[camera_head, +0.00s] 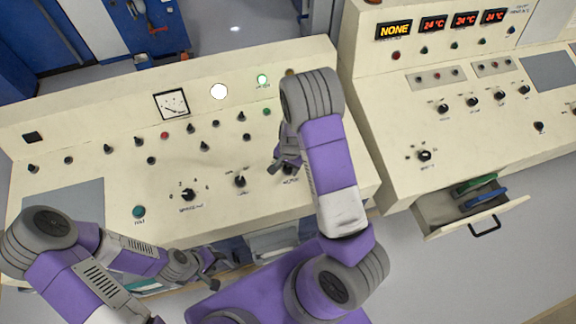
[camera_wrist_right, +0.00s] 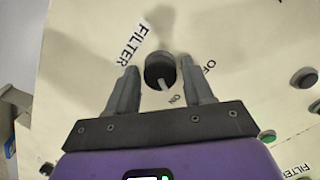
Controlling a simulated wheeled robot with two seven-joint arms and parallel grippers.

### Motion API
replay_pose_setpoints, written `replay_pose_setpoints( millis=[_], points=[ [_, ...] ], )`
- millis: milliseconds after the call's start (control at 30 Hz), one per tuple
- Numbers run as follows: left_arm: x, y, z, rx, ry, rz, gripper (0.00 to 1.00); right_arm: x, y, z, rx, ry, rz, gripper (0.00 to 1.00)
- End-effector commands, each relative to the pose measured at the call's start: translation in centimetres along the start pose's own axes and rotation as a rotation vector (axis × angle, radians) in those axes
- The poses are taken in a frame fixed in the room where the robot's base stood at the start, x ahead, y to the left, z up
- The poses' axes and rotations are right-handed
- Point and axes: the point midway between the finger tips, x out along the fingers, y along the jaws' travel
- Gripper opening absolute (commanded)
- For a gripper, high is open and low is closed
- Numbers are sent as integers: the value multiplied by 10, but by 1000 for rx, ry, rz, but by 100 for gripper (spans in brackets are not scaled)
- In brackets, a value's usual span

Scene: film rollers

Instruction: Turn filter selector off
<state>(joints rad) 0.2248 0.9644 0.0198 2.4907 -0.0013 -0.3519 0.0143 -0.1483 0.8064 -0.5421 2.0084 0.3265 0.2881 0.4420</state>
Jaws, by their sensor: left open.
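The filter selector is a round black knob (camera_wrist_right: 160,70) with a white pointer mark, on the cream panel. FILTER, OFF and ON are printed around it. Its white mark points toward the ON side. In the right wrist view my right gripper (camera_wrist_right: 158,68) has its two fingers apart, with the knob between the fingertips; I cannot tell whether either finger touches it. In the head view my right gripper (camera_head: 277,164) is over the right front of the left console and partly hides the selector. My left gripper (camera_head: 214,268) is open and empty, low in front of that console.
The left console (camera_head: 90,115) carries several other knobs and buttons, a dial meter (camera_head: 171,104) and lit lamps. A neighbouring knob (camera_head: 240,181) is left of the selector. The right console (camera_head: 380,140) has an open drawer (camera_head: 470,209) jutting out over the floor.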

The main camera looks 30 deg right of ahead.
Motion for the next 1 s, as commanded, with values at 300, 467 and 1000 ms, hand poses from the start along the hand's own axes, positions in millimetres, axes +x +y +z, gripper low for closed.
replay_pose_setpoints(
  millis=[300, 467, 1000],
  points=[
    [0, 0, 0, 0, 0, 0, 43, 0, 0, 0, 0, 0, 0, 9],
    [0, 0, 0, 0, 0, 0, 43, 0, 0, 0, -14, 0, 1, 9],
    [8, -3, 0, 0, 0, 0, 43, 0, 0, -1, -355, 2, 25, 9]
  ],
)
